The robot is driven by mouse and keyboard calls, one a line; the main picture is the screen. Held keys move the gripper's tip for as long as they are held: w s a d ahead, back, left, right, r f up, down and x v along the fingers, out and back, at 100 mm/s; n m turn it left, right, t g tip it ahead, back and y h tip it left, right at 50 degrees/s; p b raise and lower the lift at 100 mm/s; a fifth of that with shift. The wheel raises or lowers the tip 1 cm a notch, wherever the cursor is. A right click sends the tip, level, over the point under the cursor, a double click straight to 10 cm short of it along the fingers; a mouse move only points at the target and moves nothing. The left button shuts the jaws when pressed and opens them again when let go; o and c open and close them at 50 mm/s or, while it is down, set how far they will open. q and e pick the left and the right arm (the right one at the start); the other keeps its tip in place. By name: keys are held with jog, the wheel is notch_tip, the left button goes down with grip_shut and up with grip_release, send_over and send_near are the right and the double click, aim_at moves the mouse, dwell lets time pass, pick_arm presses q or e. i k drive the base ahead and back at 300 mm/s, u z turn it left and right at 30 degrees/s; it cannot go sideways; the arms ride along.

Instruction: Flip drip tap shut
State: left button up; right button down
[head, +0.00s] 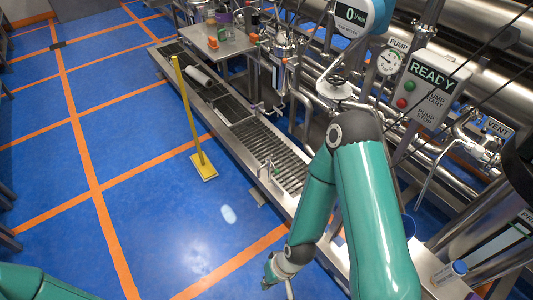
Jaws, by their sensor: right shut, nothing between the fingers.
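I cannot pick out the drip tap for certain among the many small fittings. A metal valve with a bent pale spout (428,172) is below and left of the VENT sign at the right. My right arm crosses the lower middle, and its gripper (270,278) hangs low beside the near end of the metal channel, over the blue floor. Its fingers are small and dark, shut with nothing between them. It is well apart from the valve. Of my left arm, only a green link shows at the lower left corner; its gripper is out of view.
A control box marked READY (433,88) and a gauge (389,62) are at the upper right.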

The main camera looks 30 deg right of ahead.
aim_at(269, 159)
jog(key=z, duration=0.15)
jog(key=i, duration=1.25)
jog(key=z, duration=0.25)
